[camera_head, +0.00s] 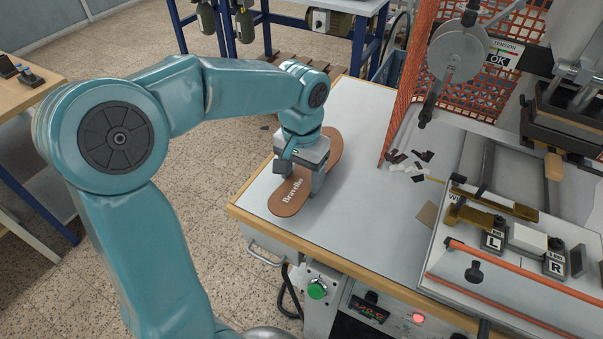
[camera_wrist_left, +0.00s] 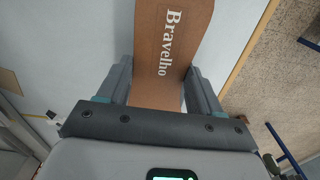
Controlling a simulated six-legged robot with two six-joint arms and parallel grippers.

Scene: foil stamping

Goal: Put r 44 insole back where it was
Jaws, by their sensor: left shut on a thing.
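The brown insole (camera_head: 287,199) with white "Bravelho" lettering is at the left part of the grey worktable top. Its lettered end points to the table's front left corner, and its other end shows beyond my gripper. My left gripper (camera_head: 303,183) is shut across the insole's middle from above. In the left wrist view the insole (camera_wrist_left: 170,40) lies between the two fingers (camera_wrist_left: 160,82). I cannot tell whether it rests on the tabletop or hangs just above it. No "44" mark is readable. My right gripper is out of view.
The worktable (camera_head: 355,130) is bare around the insole. To the right stand the stamping machine with an orange mesh guard (camera_head: 408,85) and a fixture with L (camera_head: 493,240) and R (camera_head: 555,266) labels. Dark and white scraps (camera_head: 410,165) lie by the guard.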

